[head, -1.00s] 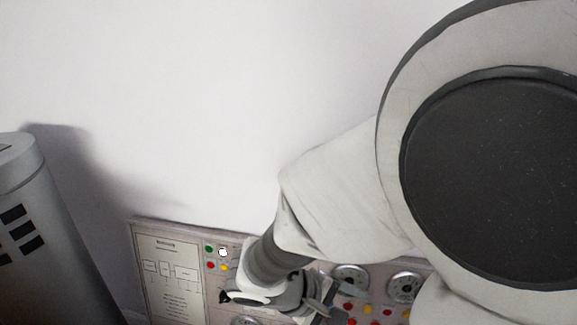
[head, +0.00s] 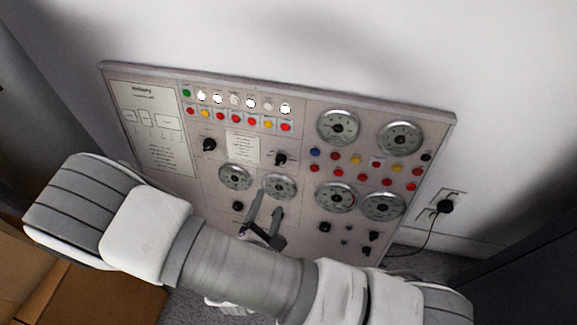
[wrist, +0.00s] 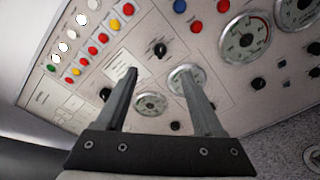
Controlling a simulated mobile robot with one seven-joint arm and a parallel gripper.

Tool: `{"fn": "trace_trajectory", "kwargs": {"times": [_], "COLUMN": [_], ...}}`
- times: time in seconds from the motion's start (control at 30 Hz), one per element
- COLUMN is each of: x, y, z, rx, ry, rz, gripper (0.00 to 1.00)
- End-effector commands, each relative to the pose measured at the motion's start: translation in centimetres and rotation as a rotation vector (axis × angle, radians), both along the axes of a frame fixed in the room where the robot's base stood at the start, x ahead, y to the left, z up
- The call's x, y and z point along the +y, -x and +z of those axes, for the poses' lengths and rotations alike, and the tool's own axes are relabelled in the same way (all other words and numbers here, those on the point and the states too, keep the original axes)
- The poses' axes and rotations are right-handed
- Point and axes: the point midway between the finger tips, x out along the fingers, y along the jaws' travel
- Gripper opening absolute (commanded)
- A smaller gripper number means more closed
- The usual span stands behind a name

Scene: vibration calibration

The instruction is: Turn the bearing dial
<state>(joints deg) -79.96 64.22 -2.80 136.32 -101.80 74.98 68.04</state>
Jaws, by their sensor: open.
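A grey control panel (head: 300,117) leans near the wall and carries several black dials; their labels are too small to read, so I cannot tell which is the bearing dial. One black dial (head: 280,159) sits above the small right gauge; in the wrist view it (wrist: 160,50) shows just beyond the gap between my fingertips. Another dial (head: 209,145) is to its left, and one (head: 238,206) is below the small left gauge. My gripper (head: 268,202) is open and empty in front of the panel's lower middle. In the wrist view my gripper (wrist: 158,72) has its fingers apart.
Small gauges (head: 235,176) and large gauges (head: 338,127) fill the middle and right of the panel. Coloured buttons (head: 235,118) run along the top. A plug (head: 446,206) with a cable is in the wall at right. Cardboard-coloured boxes (head: 60,280) stand at lower left.

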Motion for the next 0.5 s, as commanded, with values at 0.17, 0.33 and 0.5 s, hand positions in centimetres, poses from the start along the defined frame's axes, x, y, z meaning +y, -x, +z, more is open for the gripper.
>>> {"fn": "trace_trajectory", "kwargs": {"times": [0.17,0.33,0.5], "x": [0.5,0.4,0.1], "y": [0.3,-1.8,-5.3], "z": [-1.4,-2.0,-3.0], "rx": [0.007,0.005,0.005], "ry": [0.008,0.007,0.007], "rz": [0.048,0.045,0.043], "gripper": [0.7,0.7,0.7]}}
